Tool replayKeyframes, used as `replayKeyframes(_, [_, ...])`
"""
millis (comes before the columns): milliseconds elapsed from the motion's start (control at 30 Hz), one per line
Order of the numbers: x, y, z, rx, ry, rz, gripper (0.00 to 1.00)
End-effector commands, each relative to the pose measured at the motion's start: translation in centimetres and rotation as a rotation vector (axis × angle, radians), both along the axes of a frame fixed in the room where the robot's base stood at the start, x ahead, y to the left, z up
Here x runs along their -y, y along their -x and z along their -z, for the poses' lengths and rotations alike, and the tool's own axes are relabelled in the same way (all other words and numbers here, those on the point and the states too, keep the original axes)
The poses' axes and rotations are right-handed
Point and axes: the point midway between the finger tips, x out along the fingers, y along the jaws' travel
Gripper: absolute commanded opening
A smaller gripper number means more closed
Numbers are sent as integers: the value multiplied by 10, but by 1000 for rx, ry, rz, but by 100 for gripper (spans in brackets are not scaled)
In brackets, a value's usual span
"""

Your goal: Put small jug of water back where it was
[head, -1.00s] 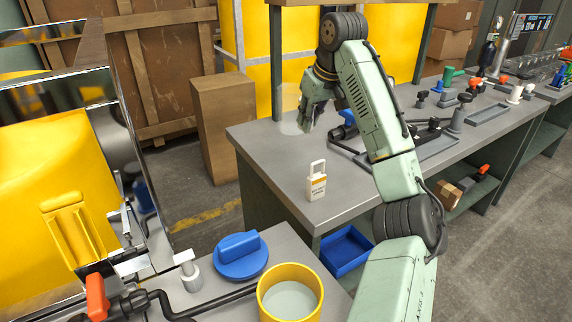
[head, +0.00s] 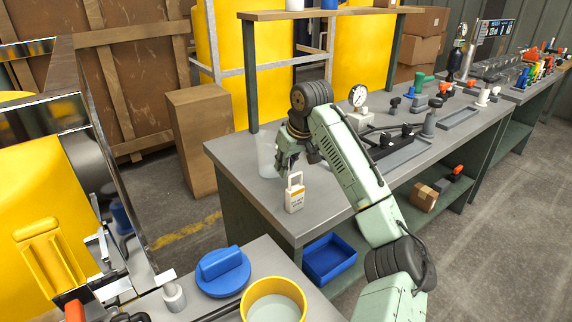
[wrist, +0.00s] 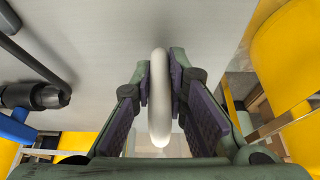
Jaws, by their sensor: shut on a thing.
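The small jug of water (head: 267,158) is clear and pale, over the near left part of the grey bench (head: 236,158). My gripper (head: 284,168) is at the jug's right side. In the wrist view my gripper (wrist: 160,95) is shut on the jug's white rounded handle (wrist: 159,100), with a finger pad on each side. Most of the jug's body is hidden there behind the handle and gripper. The jug looks upright. I cannot tell whether its base touches the bench.
A white padlock-shaped tag (head: 294,199) stands on the bench just in front of my gripper. A pressure gauge (head: 358,96) and a tray with black fittings (head: 405,150) are to the right. A yellow cup (head: 273,292) and a blue cap (head: 222,271) sit on the nearer surface.

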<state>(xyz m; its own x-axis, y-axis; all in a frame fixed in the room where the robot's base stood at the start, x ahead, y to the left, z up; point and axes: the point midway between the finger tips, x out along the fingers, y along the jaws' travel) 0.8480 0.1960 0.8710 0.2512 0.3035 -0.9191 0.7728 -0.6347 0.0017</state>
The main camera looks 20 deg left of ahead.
Motion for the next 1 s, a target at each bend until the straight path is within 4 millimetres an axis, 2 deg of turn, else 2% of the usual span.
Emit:
replayKeyframes(100, [0,0,3,-1,-1,0,0])
replayKeyframes(133, [0,0,3,-1,-1,0,15])
replayKeyframes(433, [0,0,3,0,0,0,34])
replayKeyframes(767, [0,0,0,1,1,0,34])
replayKeyframes(867, [2,1,-8,3,0,1,34])
replayKeyframes(1000, [10,8,-31,3,0,-1,34])
